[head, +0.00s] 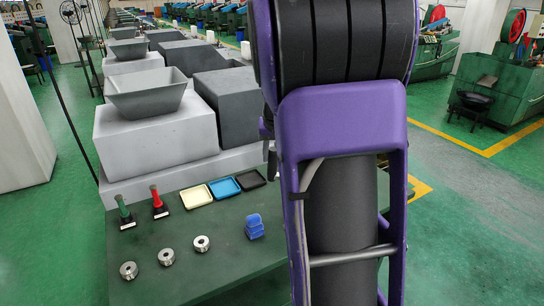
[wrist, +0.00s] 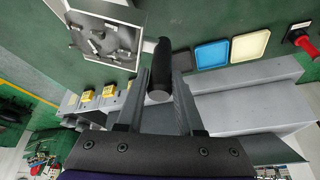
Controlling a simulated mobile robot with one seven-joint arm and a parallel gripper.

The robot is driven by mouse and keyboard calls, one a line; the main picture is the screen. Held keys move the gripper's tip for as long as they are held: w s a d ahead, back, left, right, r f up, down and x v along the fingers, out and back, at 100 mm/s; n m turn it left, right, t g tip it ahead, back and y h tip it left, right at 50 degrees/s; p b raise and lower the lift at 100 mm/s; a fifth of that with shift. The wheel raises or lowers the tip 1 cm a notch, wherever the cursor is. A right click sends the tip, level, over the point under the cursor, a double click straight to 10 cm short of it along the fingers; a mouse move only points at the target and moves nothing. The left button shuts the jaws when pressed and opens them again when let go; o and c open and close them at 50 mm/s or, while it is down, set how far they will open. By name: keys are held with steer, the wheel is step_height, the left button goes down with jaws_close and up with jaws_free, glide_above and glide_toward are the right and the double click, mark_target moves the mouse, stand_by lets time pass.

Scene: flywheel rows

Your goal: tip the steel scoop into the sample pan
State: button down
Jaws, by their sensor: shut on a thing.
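In the wrist view my gripper (wrist: 160,92) is shut on a black handle (wrist: 160,62), which I take to be the steel scoop's. I cannot make out the scoop's bowl clearly. Left of the handle is a pale, square-edged metal pan (wrist: 121,62) with a dark inside and several small grey pieces in it. I cannot tell for sure whether it is the sample pan or part of the scoop. In the head view my arm hides the gripper, the handle and this pan.
Black (head: 250,180), blue (head: 224,188) and cream (head: 196,197) trays lie on the green table (head: 200,262). Red (head: 157,202) and green (head: 123,211) handled tools stand left. Several steel rings and a blue block (head: 254,227) sit in front. Grey machine blocks (head: 155,131) rise behind.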

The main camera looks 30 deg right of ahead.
steer(key=shift+s+d+f+t+y+b, duration=0.1)
steer(key=shift+d+f+t+y+b, duration=0.1)
steer(key=shift+f+b, duration=0.45)
steer(key=shift+s+d+f+t+y+b, duration=0.1)
steer(key=shift+d+f+b, duration=0.15)
steer(key=shift+b, duration=0.65)
steer(key=s+d+r+m+t+y+b, duration=0.1)
steer(key=s+d+r+t+y+b, duration=0.1)
steer(key=d, duration=0.5)
steer(key=s+d+r+m+t+y+b, duration=0.2)
steer(key=s+d+r+t+y+b, duration=0.1)
steer(key=s+d+t+y, duration=0.2)
steer(key=shift+s+d+r+y, duration=0.25)
steer(key=shift+s+d+y, duration=0.65)
steer(key=shift+y, duration=0.2)
steer(key=shift+a, duration=0.1)
stand_by(1.6)
steer(key=shift+n+g+h, duration=0.4)
steer(key=shift+g+h, duration=0.3)
steer(key=shift+h, duration=0.2)
steer(key=w+a+r, duration=0.1)
steer(key=a, duration=0.1)
steer(key=w+a+r+p, duration=0.1)
steer(key=r, duration=0.1)
steer(key=shift+w+a+r, duration=0.2)
steer(key=shift+a+r, duration=0.05)
steer(key=shift+a, duration=0.1)
steer(key=shift+a, duration=0.1)
